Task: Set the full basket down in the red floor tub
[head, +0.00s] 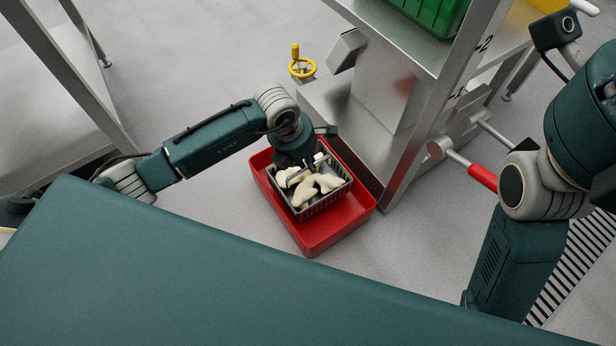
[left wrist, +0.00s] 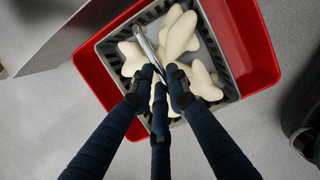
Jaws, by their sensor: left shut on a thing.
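The grey slatted basket (head: 327,204) holds several pale pasta pieces (head: 325,182). It lies over the red floor tub (head: 338,230), inside the tub's outline. I cannot tell whether it rests on the tub's bottom or hangs just above it. My left gripper (head: 303,164) is above the basket, shut on its metal handle. In the left wrist view, the left gripper's fingers (left wrist: 160,80) meet at the handle (left wrist: 149,48), with the basket (left wrist: 108,65) and the red tub (left wrist: 255,40) below. My right gripper is not in view.
A steel stand (head: 385,110) rises just behind and right of the tub, with a green crate (head: 430,12) on top. A yellow handwheel (head: 302,66) is behind the tub. A steel table (head: 50,110) stands at the left. Grey floor is free left of the tub.

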